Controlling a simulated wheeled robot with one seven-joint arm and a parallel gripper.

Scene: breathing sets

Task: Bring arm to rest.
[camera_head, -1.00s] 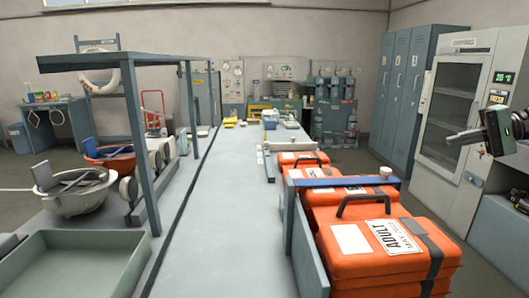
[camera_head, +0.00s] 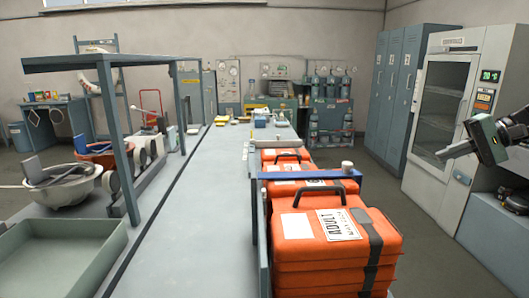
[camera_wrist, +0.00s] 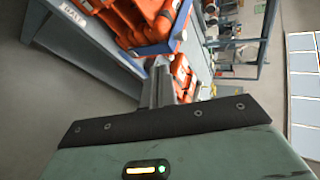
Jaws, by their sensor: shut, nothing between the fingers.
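My gripper (camera_head: 447,152) is at the right edge of the head view, raised in front of the grey cabinet with a glass door. Its fingers point left, toward the orange cases. In the wrist view my gripper (camera_wrist: 160,85) shows its two fingers together, shut and empty. Past the fingers are the orange cases (camera_wrist: 160,18) on a blue-grey bench, apart from the gripper. Most of my arm is outside the head view.
The glass-door cabinet (camera_head: 438,110) and lockers (camera_head: 395,85) stand at right. Clear floor (camera_head: 405,195) lies between the cases and cabinet.

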